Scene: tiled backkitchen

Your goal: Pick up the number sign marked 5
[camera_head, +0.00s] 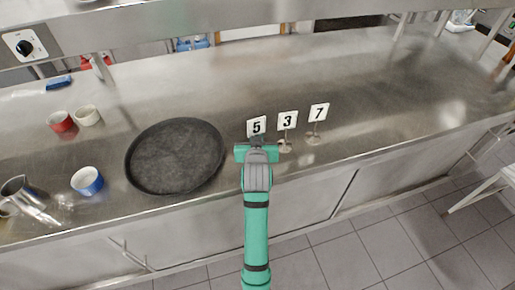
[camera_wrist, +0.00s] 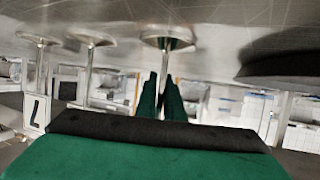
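The number sign marked 5 (camera_head: 257,127) stands upright on the steel counter, with a white plate and a dark digit. My gripper (camera_head: 256,152) is right in front of its lower part, hiding its stem and base in the head view. In the wrist view, which looks upside down, its round base (camera_wrist: 167,37) sits on the counter. The stem runs between my two green fingers (camera_wrist: 162,98), which are close together around it. The plate is hidden there by my gripper body.
Sign 3 (camera_head: 287,120) stands just right of sign 5, and sign 7 (camera_head: 319,113) beyond it. A large dark pan (camera_head: 175,156) lies close on the left. Several small bowls and metal jugs are farther left. The counter right of the signs is clear.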

